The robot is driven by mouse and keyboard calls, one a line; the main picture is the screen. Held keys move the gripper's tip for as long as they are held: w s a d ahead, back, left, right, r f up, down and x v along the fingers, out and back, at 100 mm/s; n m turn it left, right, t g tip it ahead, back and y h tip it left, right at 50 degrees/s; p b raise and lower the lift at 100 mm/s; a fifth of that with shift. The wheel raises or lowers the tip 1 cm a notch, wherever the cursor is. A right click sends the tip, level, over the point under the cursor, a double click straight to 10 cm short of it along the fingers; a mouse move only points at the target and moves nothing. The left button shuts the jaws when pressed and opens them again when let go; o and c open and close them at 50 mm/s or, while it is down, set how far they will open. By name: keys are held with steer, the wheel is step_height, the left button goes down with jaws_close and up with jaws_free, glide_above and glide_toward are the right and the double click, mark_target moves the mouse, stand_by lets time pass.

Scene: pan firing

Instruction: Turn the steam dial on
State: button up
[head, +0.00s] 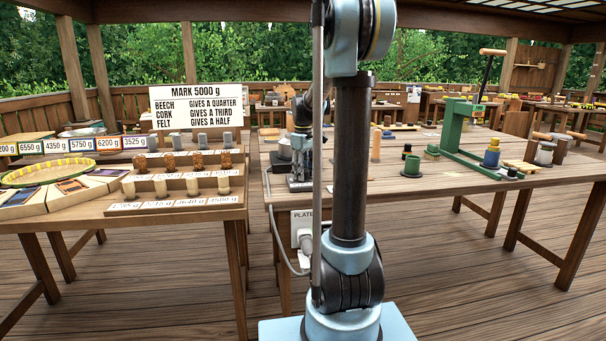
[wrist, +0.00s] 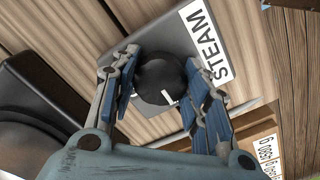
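The steam dial (wrist: 160,78) is a round black knob with a small white mark near its lower edge. It sits on a dark grey plate (wrist: 150,38) beside a white STEAM label (wrist: 206,45) in the wrist view. My gripper (wrist: 161,70) straddles the dial, with one blue-padded finger at its left edge and one at its right. The fingertips are very close to the knob; I cannot tell whether they press on it. In the head view I cannot make out the dial, and my arm covers much of that area.
A dark rounded body (wrist: 28,135) lies at the left of the wrist view. In the head view a PLATE sign (head: 304,215) hangs at the table's front edge. A green press (head: 450,130) stands on the right table. The left table holds weights, plugs and a yellow-rimmed tray (head: 50,165).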

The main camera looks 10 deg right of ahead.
steer(key=shift+c, duration=1.2)
steer(key=m, duration=0.4)
steer(key=shift+m, duration=0.3)
steer(key=m, duration=0.9)
steer(key=shift+m, duration=2.2)
